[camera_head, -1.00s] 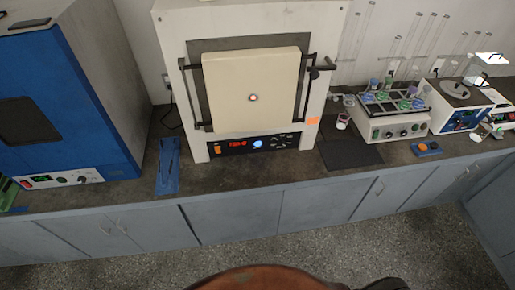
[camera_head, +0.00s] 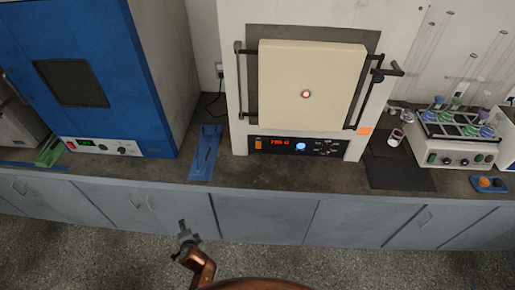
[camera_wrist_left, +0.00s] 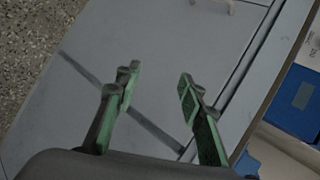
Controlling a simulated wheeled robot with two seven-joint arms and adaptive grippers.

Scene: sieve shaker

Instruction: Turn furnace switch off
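The furnace (camera_head: 235,95) is a white box with a cream door (camera_head: 312,85), shut, on the counter at the upper middle of the head view. Its black control panel (camera_head: 300,147) below the door has a lit red display, a bright blue-white knob and an orange switch (camera_head: 258,144) at the left end. The switch's position is too small to tell. My left gripper (camera_head: 187,236) is low in front of the cabinets, well below the panel. In the left wrist view its green-padded fingers (camera_wrist_left: 158,82) are apart and empty. My right gripper is not in view.
A blue oven (camera_head: 145,75) stands left of the furnace, with a blue object (camera_head: 205,152) lying between them. A dark mat (camera_head: 400,174) and a tube rack device (camera_head: 455,138) are to the right. The counter's front edge (camera_head: 290,191) lies above grey cabinets (camera_head: 265,225); the floor is clear.

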